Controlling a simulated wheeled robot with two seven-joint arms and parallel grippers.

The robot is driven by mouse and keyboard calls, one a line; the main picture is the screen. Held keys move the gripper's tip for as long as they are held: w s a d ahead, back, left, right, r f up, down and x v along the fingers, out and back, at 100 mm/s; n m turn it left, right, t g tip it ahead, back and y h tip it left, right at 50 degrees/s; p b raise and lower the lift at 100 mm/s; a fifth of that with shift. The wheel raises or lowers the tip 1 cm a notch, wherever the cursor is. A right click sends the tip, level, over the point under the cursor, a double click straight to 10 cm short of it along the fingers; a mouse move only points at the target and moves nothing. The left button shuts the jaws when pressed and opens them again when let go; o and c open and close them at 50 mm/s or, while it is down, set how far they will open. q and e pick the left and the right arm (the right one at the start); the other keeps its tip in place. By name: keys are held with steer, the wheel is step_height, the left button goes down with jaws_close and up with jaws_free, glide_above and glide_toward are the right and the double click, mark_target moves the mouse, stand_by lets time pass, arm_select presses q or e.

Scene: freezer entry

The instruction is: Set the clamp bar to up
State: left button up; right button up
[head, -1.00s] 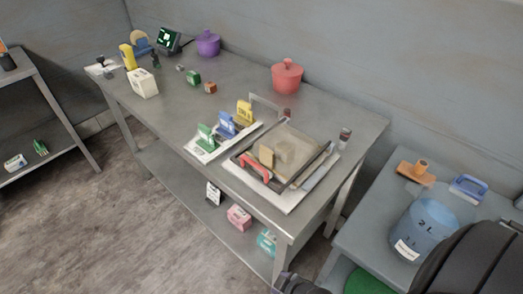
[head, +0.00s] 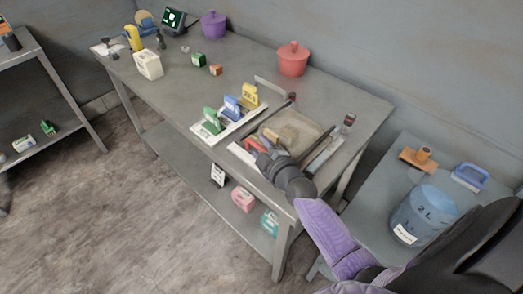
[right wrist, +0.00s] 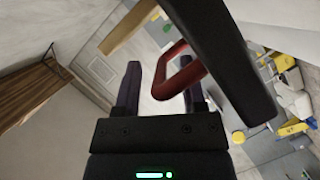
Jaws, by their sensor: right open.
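The clamp bar is a dark frame with a red handle (head: 252,145), at the front of a press-like fixture on the steel table. It appears low over the fixture's tan pad (head: 292,129); my gripper partly hides it. My right gripper (head: 262,157) is open at the handle. In the right wrist view the red handle (right wrist: 172,72) reaches between the two open fingers (right wrist: 163,82), with a thick dark bar (right wrist: 222,55) beside it. I cannot tell whether the fingers touch it. My left gripper is not in view.
Left of the fixture, green (head: 211,121), blue (head: 232,107) and yellow (head: 250,95) handled pieces stand on a white strip. A red pot (head: 292,60) and purple pot (head: 214,25) stand behind. A side table with a blue bucket (head: 424,215) is at right.

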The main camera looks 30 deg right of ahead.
steer(key=shift+w, duration=0.3)
jaws_close()
steer(key=shift+s, duration=0.1)
stand_by(0.9)
stand_by(0.3)
